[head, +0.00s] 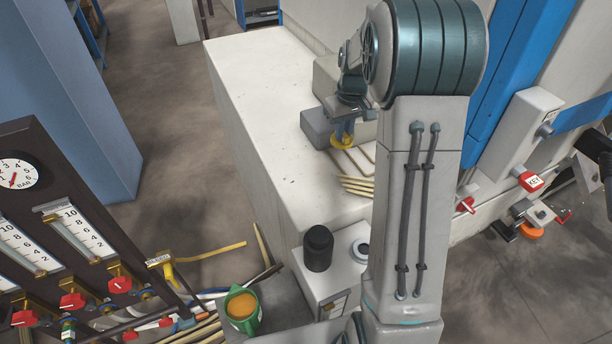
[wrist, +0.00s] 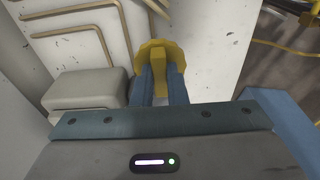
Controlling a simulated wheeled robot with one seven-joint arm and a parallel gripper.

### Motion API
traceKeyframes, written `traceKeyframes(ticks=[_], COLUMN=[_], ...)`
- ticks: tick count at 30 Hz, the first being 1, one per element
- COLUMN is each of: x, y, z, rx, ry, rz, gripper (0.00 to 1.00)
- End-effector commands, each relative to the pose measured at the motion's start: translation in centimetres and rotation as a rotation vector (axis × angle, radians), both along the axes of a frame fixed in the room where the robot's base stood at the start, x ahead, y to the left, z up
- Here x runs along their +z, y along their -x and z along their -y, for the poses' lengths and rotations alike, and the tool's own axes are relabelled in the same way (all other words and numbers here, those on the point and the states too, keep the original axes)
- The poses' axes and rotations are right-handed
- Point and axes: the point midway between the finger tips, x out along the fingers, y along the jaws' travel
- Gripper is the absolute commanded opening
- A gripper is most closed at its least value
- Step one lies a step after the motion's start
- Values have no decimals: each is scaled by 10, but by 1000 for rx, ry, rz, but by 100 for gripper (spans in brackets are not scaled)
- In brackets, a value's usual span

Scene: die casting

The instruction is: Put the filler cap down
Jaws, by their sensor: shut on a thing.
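The filler cap (head: 342,141) is yellow with a round, notched rim. My gripper (head: 344,128) is shut on it, above the white block-like surface (head: 270,95) near the grey boxes. In the wrist view the cap (wrist: 157,52) shows between the two blue fingers (wrist: 159,88), with its raised grip bar pinched between them. The fingers hide part of the cap. I cannot tell whether the cap touches the surface below.
A grey box (head: 318,127) stands beside my gripper. Brass-coloured pipes (head: 357,187) run along the surface nearby. A black jar (head: 318,248) and a green container (head: 241,308) stand nearer. The left part of the white surface is clear.

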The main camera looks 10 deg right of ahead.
Motion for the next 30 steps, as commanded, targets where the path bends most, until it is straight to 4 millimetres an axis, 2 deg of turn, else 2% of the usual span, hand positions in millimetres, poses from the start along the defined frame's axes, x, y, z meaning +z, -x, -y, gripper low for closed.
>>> traceKeyframes(ticks=[9, 15, 20, 27, 30], x=[-39, -59, -68, -98, -104], y=[29, 41, 44, 45, 44], z=[-67, -96, -102, -102, -102], rx=[12, 9, 6, 6, 6], ry=[0, 0, 0, 0, 1], rz=[-4, -2, -2, -3, 0], gripper=[0, 0, 0, 0, 0])
